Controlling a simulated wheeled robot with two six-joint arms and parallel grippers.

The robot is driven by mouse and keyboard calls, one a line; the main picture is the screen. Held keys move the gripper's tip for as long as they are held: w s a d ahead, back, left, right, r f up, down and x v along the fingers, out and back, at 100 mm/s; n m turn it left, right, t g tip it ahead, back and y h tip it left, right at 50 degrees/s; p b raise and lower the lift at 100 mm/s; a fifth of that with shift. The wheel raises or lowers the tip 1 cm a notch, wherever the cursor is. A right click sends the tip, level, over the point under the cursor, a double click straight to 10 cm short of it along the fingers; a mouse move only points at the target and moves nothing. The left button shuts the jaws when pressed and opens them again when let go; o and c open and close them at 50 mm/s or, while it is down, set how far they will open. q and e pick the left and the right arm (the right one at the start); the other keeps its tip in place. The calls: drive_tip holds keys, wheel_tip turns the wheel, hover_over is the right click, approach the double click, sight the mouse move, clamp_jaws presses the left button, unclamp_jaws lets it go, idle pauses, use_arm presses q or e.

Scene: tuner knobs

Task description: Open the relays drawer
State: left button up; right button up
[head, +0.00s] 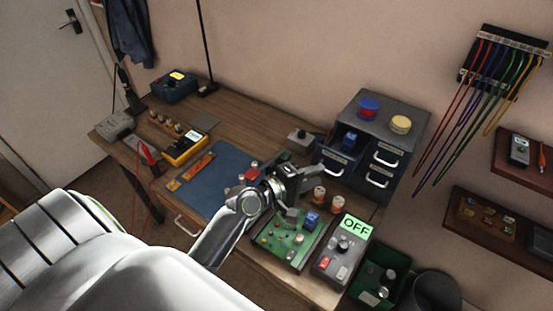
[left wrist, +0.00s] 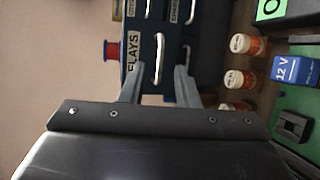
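The dark cabinet (head: 372,113) stands at the back right of the desk. Its upper left drawer (head: 337,158) stands pulled out, with a blue item (head: 348,138) inside. In the left wrist view, turned sideways, the partly cut-off label on this drawer (left wrist: 133,55) reads as relays. Its pale handle (head: 331,171) also shows in the left wrist view (left wrist: 158,58). My left gripper (head: 318,177) is just in front of this handle. In the left wrist view its two fingers (left wrist: 160,83) are apart, with the handle between and beyond them, no clear contact. My right gripper is out of view.
Other drawers with handles (head: 385,158) look shut. A red-and-blue spool (head: 369,107) and a yellow spool (head: 401,124) sit on the cabinet. Orange-and-white bottles (head: 319,194), a green circuit board (head: 285,244) and a grey OFF box (head: 341,250) lie below and near my left arm.

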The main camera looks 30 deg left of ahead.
use_arm(q)
drive_tip(key=b+v, duration=0.1)
drive_tip(key=v, duration=1.4)
drive_tip(key=shift+b, duration=0.35)
drive_tip(key=shift+f, duration=0.1)
drive_tip(key=s+a+f+m+g+y, duration=0.4)
drive_tip(key=s+f+m+g+y, duration=0.5)
drive_tip(key=s+f+m, duration=0.45)
wheel_tip(320, 180, down, 25)
drive_tip(key=s+a+g+h+b, duration=0.1)
drive_tip(key=a+g, duration=0.1)
drive_tip(key=g, duration=0.1)
drive_tip(key=s+d+f+g+b, duration=0.1)
drive_tip(key=s+f, duration=1.4)
drive_tip(key=f, duration=0.2)
drive_tip(key=shift+s+f, duration=0.15)
drive_tip(key=shift+s, duration=0.05)
